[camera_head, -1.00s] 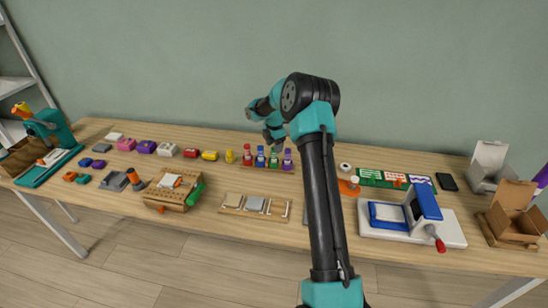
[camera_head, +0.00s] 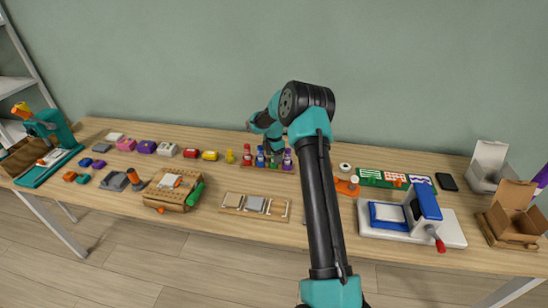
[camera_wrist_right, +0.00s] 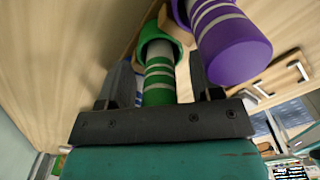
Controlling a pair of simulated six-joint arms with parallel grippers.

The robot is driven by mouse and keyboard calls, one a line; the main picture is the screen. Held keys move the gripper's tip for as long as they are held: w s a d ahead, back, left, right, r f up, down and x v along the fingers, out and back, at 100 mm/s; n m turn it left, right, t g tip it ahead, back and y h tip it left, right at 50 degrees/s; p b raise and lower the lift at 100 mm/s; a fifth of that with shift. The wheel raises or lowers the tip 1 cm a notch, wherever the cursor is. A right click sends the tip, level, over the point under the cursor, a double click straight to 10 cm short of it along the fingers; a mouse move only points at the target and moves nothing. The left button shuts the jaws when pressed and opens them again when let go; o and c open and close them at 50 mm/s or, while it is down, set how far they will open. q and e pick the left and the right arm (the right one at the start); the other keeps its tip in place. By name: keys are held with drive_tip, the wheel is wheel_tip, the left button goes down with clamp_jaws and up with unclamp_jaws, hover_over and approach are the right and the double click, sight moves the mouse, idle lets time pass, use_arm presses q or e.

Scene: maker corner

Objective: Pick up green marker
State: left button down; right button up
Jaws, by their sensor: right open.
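The green marker (camera_head: 273,164) stands in a row of markers near the back of the table, and my right gripper (camera_head: 274,150) covers its upper part. In the right wrist view the green marker (camera_wrist_right: 158,72), with pale bands, lies between the two dark fingers of my right gripper (camera_wrist_right: 159,80). The fingers are open on either side of it, with a small gap showing. The purple marker (camera_head: 287,160) stands just to the right; in the wrist view it (camera_wrist_right: 232,45) is close outside one finger. My left gripper is not in view.
A blue marker (camera_head: 260,157) and a red marker (camera_head: 247,155) stand left of the green one. A wooden tray (camera_head: 232,200) with pale pieces lies in front. A white press with a blue top (camera_head: 428,206) stands to the right.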

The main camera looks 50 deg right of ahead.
idle(0.3)
drive_tip(key=c, duration=0.9)
drive_tip(key=shift+r, duration=0.1)
drive_tip(key=shift+c, duration=0.2)
drive_tip(key=shift+r, duration=1.55)
drive_tip(key=shift+s+a+r, duration=0.15)
drive_tip(key=shift+s+r, duration=0.05)
drive_tip(key=s+a+r, duration=0.1)
drive_tip(key=s+a, duration=0.9)
drive_tip(key=a, duration=0.1)
drive_tip(key=shift+a+r, duration=0.2)
drive_tip(key=shift+a, duration=0.15)
